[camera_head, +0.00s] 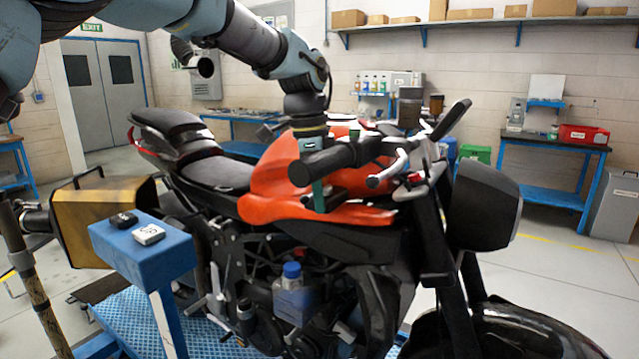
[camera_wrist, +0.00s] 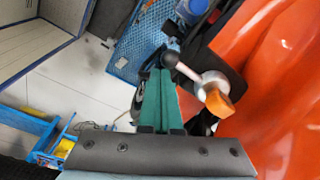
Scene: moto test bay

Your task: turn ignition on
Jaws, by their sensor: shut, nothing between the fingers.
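The motorcycle has orange bodywork (camera_head: 275,195) and stands in the middle of the head view. My gripper (camera_head: 319,205) is lowered behind the near handlebar grip (camera_head: 320,165), beside the orange bodywork. In the wrist view my gripper's green fingers (camera_wrist: 159,78) are together and empty. Just right of the fingertips is a grey round part with a lever arm (camera_wrist: 210,82) ending in a dark ball (camera_wrist: 170,60). An orange block-like piece (camera_wrist: 218,103) sits by it. I cannot tell for sure which piece is the ignition. Contact with the fingers is unclear. The head view hides this part.
A blue stand (camera_head: 145,255) with two small key-fob-like items stands at the left front. The headlight (camera_head: 483,205) and handlebars surround the right side of my gripper. A blue-capped bottle (camera_head: 291,285) is low on the bike. Workbenches line the back wall.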

